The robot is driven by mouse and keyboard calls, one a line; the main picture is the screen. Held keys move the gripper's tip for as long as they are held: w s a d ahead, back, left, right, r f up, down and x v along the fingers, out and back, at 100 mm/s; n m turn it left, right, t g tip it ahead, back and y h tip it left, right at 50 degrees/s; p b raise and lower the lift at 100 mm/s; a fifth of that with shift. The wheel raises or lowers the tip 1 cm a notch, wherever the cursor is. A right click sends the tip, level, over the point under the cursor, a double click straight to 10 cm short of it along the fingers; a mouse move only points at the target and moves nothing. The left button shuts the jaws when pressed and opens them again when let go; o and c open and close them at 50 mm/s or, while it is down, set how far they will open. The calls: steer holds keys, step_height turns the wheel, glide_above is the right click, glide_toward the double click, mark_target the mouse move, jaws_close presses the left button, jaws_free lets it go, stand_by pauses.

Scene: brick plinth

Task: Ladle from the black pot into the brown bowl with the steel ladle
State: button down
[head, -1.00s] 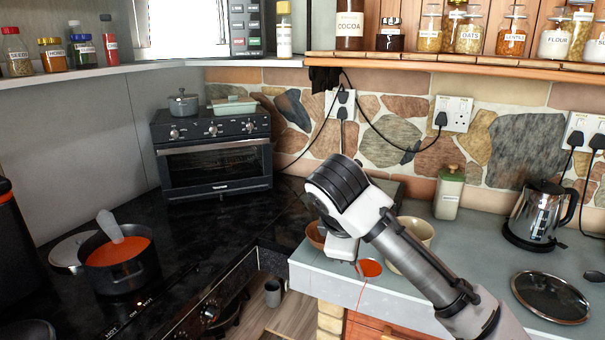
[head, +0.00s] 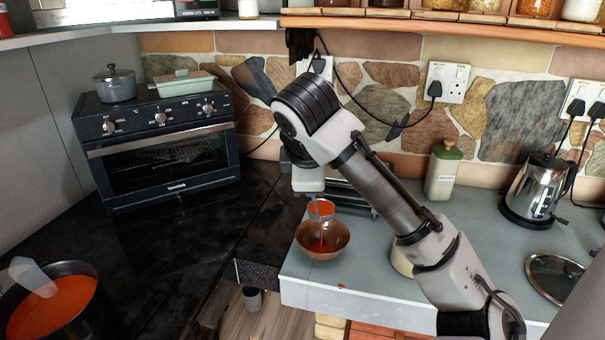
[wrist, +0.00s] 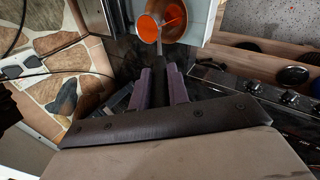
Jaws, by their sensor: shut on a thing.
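My gripper (head: 308,182) is shut on the steel ladle, whose handle (wrist: 147,53) points away from the fingers (wrist: 160,84) in the wrist view. The ladle's cup (head: 321,209) holds red soup and hangs tilted above the brown bowl (head: 335,248). A thin red stream runs from the cup into the bowl, where some red soup lies. The bowl also shows in the wrist view (wrist: 183,31). The black pot (head: 88,269) at the lower left of the head view holds red soup, with a pale translucent utensil (head: 32,276) in it.
A small red spill (head: 340,286) lies on the grey counter (head: 395,295) in front of the bowl. A cream vessel (head: 401,262) is partly hidden behind my arm. A kettle (head: 533,190), a lid (head: 555,275) and a green-topped jar (head: 442,170) stand to the right.

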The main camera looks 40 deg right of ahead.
steer(key=s+d+f+m+t+y+b, duration=0.1)
steer(key=s+d+f+t+y+b, duration=0.2)
steer(key=f+b, duration=0.6)
steer(key=s+d+f+m+t+y+b, duration=0.2)
steer(key=s+d+f+t+b, duration=0.4)
steer(key=f+b, duration=0.3)
steer(key=s+d+f+m+t+y+b, duration=0.2)
steer(key=s+d+f+t+y+b, duration=0.1)
steer(key=f+t+b, duration=0.4)
steer(key=shift+s+d+f+y+b, duration=0.4)
steer(key=shift+s+d+f+b, duration=0.55)
steer(key=shift+f, duration=0.2)
steer(key=shift+r, duration=0.1)
stand_by(0.3)
steer(key=shift+r+p, duration=0.95)
steer(key=shift+r, duration=1.5)
